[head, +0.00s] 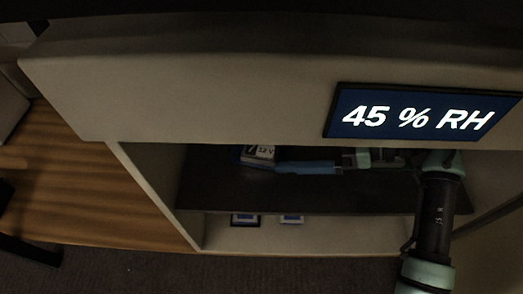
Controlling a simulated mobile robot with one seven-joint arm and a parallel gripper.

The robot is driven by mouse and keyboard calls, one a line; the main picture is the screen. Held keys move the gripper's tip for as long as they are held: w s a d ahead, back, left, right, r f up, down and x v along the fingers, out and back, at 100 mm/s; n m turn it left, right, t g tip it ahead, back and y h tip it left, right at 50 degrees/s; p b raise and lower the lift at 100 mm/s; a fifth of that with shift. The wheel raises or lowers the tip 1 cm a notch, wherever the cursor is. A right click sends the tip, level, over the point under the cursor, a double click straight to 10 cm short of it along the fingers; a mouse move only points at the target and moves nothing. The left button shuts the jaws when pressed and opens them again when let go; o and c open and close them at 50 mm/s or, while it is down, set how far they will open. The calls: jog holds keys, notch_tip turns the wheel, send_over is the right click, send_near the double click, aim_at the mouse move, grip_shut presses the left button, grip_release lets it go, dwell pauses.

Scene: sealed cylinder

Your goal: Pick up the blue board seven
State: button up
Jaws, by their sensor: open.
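A flat blue piece (305,167) lies on the dark shelf inside the cabinet, in the middle of the head view. It looks like the blue board, but no seven is readable on it. My gripper (347,158) reaches into the cabinet from the right, with its fingers at the right end of the blue piece. My gripper is open. The cabinet's top edge hides part of it, and I cannot tell whether the fingers touch the blue piece or are around it.
A white and blue block marked 12 V (259,153) stands at the left end of the blue piece. A display reading 45 % RH (415,112) is above the opening. Two small dark-framed items (245,219) (291,218) are below the dark shelf (230,190).

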aim_at(269, 148)
jog(key=b+x, duration=0.3)
jog(key=x, duration=0.2)
jog(key=shift+d+f, duration=0.1)
jog(key=shift+f, duration=0.1)
jog(key=shift+w+r, duration=0.1)
jog(key=c, duration=1.5)
jog(key=shift+r, duration=0.1)
jog(key=shift+r+p, duration=0.4)
jog(key=shift+r, duration=0.1)
notch_tip(269, 148, up, 3)
jog(key=p, duration=0.2)
jog(key=shift+r+p, duration=0.15)
jog(key=shift+p, duration=0.2)
jog(key=shift+s+a+f+b, duration=0.2)
jog(key=shift+s+a, duration=0.2)
jog(key=shift+s, duration=2.6)
jog(key=shift+s+a+f+b, duration=0.15)
jog(key=shift+s+a, duration=0.25)
jog(key=shift+s, duration=2.55)
jog(key=shift+s+a+f+b, duration=0.15)
jog(key=shift+s+a+b, duration=0.2)
jog(key=shift+s, duration=2.65)
